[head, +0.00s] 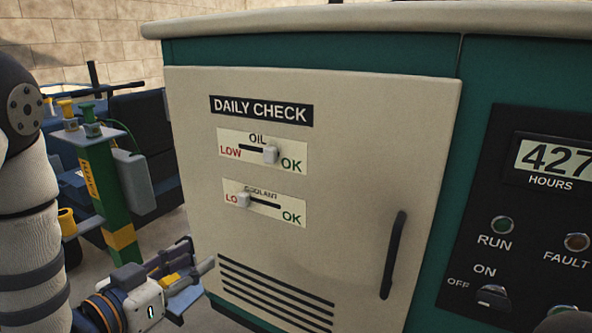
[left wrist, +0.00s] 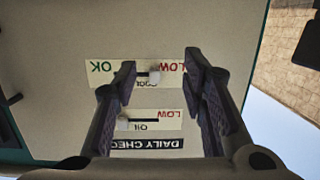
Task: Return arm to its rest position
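My left gripper (head: 198,264) is low at the left front of the cream DAILY CHECK panel (head: 330,240) in the head view. In the left wrist view its fingers (left wrist: 160,66) are spread apart with nothing between them, facing the panel, which appears upside down. The oil slider knob (head: 270,154) sits at the OK side. The coolant slider knob (head: 243,199) sits at the LOW side; it also shows between the fingertips in the left wrist view (left wrist: 154,76). The gripper appears apart from both knobs. My right gripper is not in view.
The panel has a dark handle (head: 393,255) and vent slots (head: 275,295). A black control panel (head: 530,215) with a 427 hours display is at right. A green post (head: 105,190) with yellow parts stands behind my left arm at left.

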